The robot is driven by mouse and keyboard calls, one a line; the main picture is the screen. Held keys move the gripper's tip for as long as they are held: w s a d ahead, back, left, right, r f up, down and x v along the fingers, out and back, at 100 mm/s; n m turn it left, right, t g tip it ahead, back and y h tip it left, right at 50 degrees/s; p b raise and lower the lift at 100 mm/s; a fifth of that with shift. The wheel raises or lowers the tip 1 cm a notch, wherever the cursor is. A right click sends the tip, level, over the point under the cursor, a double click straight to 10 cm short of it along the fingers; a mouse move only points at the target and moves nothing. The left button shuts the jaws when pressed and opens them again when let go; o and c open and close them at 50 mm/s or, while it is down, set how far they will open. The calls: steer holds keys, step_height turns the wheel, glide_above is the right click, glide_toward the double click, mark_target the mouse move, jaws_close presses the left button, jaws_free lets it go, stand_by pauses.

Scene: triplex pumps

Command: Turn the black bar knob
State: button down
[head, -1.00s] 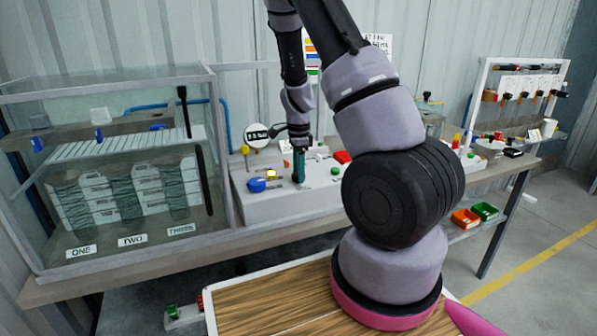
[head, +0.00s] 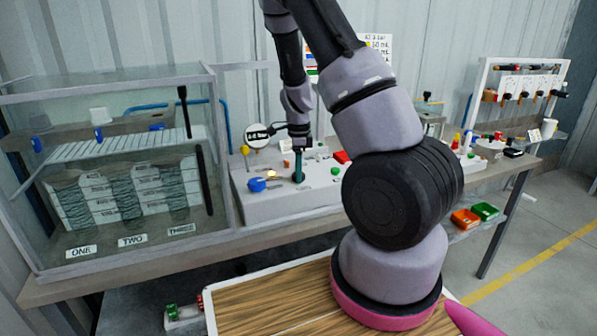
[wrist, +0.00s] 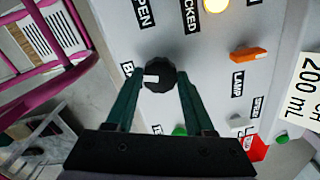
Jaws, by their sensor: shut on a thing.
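A black, many-sided knob (wrist: 158,75) with a white mark on its left side sits on the light grey panel (wrist: 205,85) in the wrist view. My gripper (wrist: 160,82) has its two dark green fingers on either side of the knob, shut on it. The words OPEN and LOCKED are printed above it; other lettering is partly covered by the fingers. In the head view my gripper (head: 298,168) points down at the grey panel on the bench, and the knob is hidden there.
An orange lever (wrist: 249,55) and a lit yellow lamp (wrist: 216,4) are near the knob. A green button (wrist: 180,130) lies close to my right finger. In the head view a blue knob (head: 257,184) is left of my gripper, and a glass tank (head: 120,160) stands further left.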

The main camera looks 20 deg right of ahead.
steer(key=shift+c, duration=1.3)
jaws_free()
steer(key=shift+r, duration=0.1)
step_height(320, 180, up, 11)
